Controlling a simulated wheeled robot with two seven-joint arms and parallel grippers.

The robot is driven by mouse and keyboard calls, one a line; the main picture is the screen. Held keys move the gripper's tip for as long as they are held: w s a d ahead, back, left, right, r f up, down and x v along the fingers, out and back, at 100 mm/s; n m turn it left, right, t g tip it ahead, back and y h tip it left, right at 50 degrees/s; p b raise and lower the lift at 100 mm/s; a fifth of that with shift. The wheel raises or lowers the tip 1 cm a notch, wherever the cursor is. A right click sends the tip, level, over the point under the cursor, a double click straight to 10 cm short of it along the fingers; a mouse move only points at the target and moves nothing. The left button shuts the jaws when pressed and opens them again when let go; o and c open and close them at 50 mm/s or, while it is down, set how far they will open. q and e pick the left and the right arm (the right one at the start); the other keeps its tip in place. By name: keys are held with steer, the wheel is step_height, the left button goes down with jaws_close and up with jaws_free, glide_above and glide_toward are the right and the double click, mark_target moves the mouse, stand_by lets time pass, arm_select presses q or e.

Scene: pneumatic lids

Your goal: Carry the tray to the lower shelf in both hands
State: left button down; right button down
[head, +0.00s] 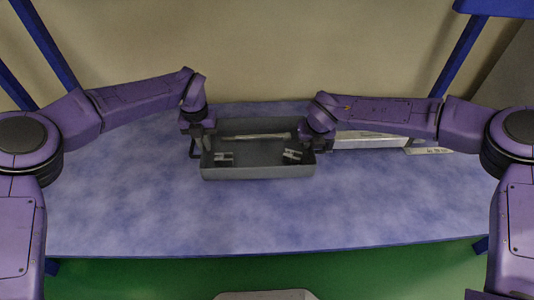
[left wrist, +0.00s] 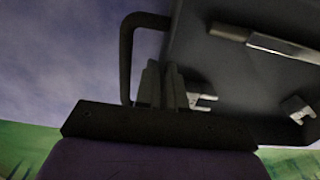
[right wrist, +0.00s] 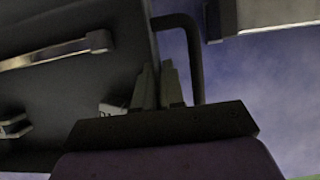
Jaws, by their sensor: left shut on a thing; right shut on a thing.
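The dark grey open tray (head: 258,172) is in the middle of the head view, over the blue mottled surface. I cannot tell whether it touches that surface. Inside are a long pale metal bar (head: 255,136) and two small forked metal pieces (head: 223,157) (head: 292,155). My left gripper (head: 198,141) is shut on the tray's left end, at its dark handle (left wrist: 126,62). My right gripper (head: 318,140) is shut on its right end, at the other handle (right wrist: 197,62). The exact finger contact is hidden in both wrist views. The tray looks about level.
A long pale box (head: 372,140) lies just right of the tray, with a labelled plate (head: 430,151) beyond it. The blue mottled surface (head: 270,215) is clear in front. Blue posts (head: 42,52) (head: 460,55) stand at both sides. A beige wall is behind; the floor is green.

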mark_target(207, 154)
steer(key=shift+r, duration=0.1)
arm_select(q)
steer(key=shift+s, duration=0.1)
arm_select(e)
steer(key=shift+s+d, duration=0.1)
